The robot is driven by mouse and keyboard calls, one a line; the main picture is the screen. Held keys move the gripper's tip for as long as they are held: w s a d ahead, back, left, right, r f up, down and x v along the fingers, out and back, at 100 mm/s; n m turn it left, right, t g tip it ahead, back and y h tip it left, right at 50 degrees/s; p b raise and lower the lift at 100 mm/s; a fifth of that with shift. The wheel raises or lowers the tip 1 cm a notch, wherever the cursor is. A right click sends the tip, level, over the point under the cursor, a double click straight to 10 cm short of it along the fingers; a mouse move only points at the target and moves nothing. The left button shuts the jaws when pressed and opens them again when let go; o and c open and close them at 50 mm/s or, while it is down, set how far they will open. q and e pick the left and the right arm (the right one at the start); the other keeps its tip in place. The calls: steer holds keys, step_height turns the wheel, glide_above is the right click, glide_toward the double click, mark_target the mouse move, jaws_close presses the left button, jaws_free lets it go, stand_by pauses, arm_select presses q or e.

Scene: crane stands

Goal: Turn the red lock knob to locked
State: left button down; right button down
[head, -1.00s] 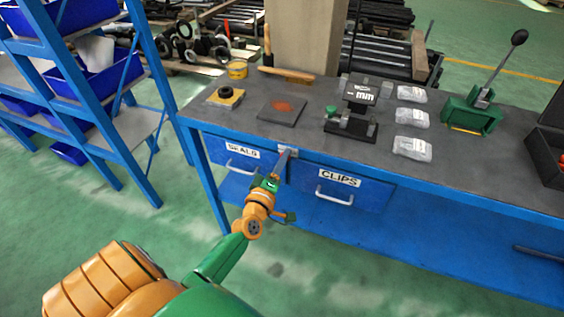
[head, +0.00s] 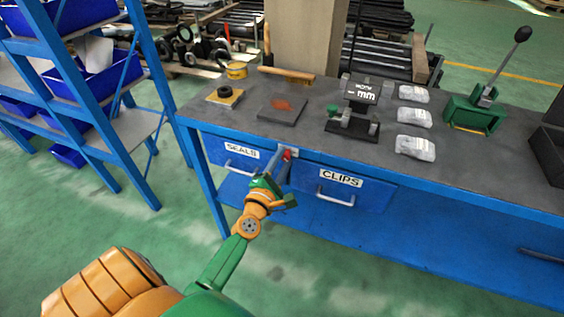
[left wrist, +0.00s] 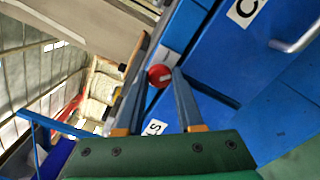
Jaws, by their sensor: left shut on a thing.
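The red lock knob (head: 287,154) sits on the front edge of the blue workbench, on a small pale plate between the SEALS drawer (head: 229,152) and the CLIPS drawer (head: 372,192). It also shows in the left wrist view (left wrist: 159,76), round, with a pale mark on its face. My left gripper (head: 282,157) reaches up to it from below. In the left wrist view its two fingers (left wrist: 158,80) stand on either side of the knob, shut on it. Which setting the knob is at I cannot tell. My right gripper is out of view.
On the bench top (head: 230,119) stand a small black vise-like fixture (head: 352,127), several clear bags, a green lever press (head: 474,112) and a hammer. Drawer handles (head: 335,200) stick out from the front. A blue shelf rack (head: 147,87) stands at the left.

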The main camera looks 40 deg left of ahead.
arm_select(q)
steer(key=n, duration=0.4)
steer(key=shift+n, duration=2.1)
steer(key=c, duration=0.5)
jaws_free()
steer(key=shift+c, duration=0.2)
steer(key=b+v, duration=0.1)
steer(key=v, duration=0.6)
